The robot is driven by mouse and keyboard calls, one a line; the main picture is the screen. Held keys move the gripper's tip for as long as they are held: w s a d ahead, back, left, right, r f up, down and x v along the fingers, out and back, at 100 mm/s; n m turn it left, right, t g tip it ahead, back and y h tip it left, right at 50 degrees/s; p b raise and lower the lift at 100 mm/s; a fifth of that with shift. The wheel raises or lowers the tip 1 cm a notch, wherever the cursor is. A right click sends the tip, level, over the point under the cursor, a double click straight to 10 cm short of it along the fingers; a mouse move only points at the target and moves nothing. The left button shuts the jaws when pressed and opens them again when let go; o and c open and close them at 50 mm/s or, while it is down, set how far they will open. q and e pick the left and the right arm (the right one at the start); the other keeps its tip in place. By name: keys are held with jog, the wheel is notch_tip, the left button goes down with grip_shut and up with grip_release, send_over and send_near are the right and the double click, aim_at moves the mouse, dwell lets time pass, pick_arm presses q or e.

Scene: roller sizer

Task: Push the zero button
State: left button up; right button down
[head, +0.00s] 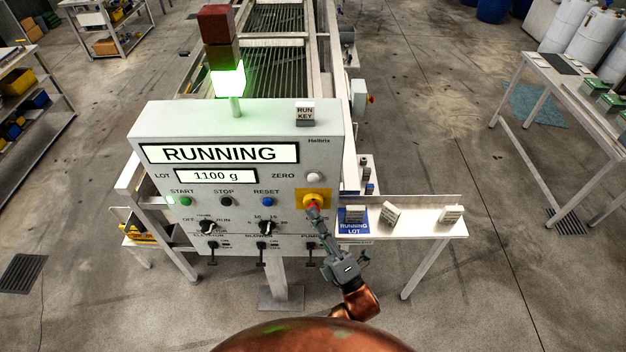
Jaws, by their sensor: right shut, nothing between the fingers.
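The zero button (313,177) is a small white round button on the right side of the grey control panel (222,113), to the right of the "ZERO" label. My right gripper (314,213) is shut and empty, with its tips at the lower part of the yellow plate (315,193) below the zero button. The tips overlap the red stop button (313,203) on that plate in the picture. I cannot tell whether they touch it. The zero button is in plain sight, above and apart from the tips. My left gripper is not in view.
The display (220,153) reads "RUNNING" and the lot display (216,176) reads "1100 g". The stack light (228,78) glows green. Start, stop and reset buttons, knobs and levers fill the panel. A shelf (428,229) with several small blocks stands right of my right gripper.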

jog(key=b, duration=0.1)
send_near(309, 177)
jog(key=shift+s+a+r+x, duration=0.1)
jog(key=shift+s+x, duration=0.05)
jog(key=shift+x, duration=0.75)
jog(key=shift+s+a+r+x, duration=0.1)
jog(key=shift+s+x, duration=0.05)
jog(key=shift+x, duration=0.7)
jog(key=shift+s+a+r+x, duration=0.1)
jog(key=shift+s+r+x, duration=0.05)
jog(key=shift+x, duration=0.75)
jog(key=shift+w+b, duration=0.35)
jog(key=shift+w, duration=0.1)
jog(key=shift+w, duration=0.45)
jog(key=shift+s, duration=0.95)
jog(key=shift+s+p, duration=0.55)
jog(key=shift+s, duration=1.95)
